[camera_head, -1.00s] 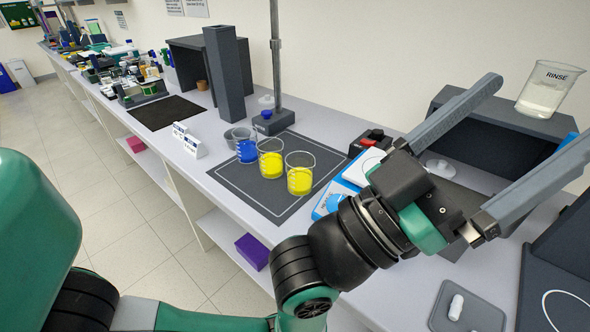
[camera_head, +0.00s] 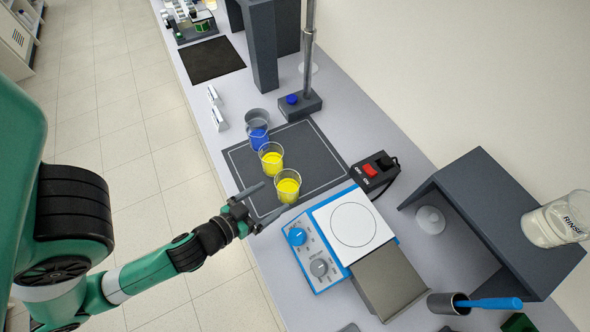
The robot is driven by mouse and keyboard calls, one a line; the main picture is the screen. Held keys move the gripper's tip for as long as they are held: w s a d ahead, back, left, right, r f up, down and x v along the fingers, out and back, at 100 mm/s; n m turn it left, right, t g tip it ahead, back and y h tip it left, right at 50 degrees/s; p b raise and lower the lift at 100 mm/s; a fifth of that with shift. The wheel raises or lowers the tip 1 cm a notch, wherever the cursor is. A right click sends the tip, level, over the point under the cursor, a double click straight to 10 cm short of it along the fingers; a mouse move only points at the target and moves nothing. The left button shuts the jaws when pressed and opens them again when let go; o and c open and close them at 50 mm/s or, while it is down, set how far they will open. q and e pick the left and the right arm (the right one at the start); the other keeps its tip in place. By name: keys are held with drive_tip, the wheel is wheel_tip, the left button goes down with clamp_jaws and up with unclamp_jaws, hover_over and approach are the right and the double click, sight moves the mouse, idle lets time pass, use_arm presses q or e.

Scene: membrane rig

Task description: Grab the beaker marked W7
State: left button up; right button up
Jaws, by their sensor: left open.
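Three beakers stand in a row on the dark mat (camera_head: 310,150). The nearest beaker with yellow liquid (camera_head: 288,188) and the middle beaker with yellow liquid (camera_head: 271,160) stand close together. The beaker with blue liquid (camera_head: 257,136) is farthest. No W7 mark is legible on any of them. My left gripper (camera_head: 274,198) is open and empty at the mat's near left corner. Its fingers point toward the nearest yellow beaker, just left of and below it in the picture. Whether they touch it I cannot tell. My right gripper is not in view.
A stirrer hotplate (camera_head: 352,226) and a red-switch box (camera_head: 376,172) stand right of the mat. A stand with a pole (camera_head: 309,50) is behind. A RINSE beaker (camera_head: 555,222) sits on a dark shelf (camera_head: 480,200). The mat's right part is clear.

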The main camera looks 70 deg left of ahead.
sight(296, 180)
use_arm(q)
drive_tip(key=shift+s+f, duration=0.15)
drive_tip(key=p+x, duration=0.1)
drive_tip(key=x, duration=0.4)
drive_tip(key=shift+w, duration=0.25)
drive_tip(key=shift+x, duration=2.95)
drive_tip(key=shift+s+a, duration=0.1)
drive_tip(key=c, duration=1.4)
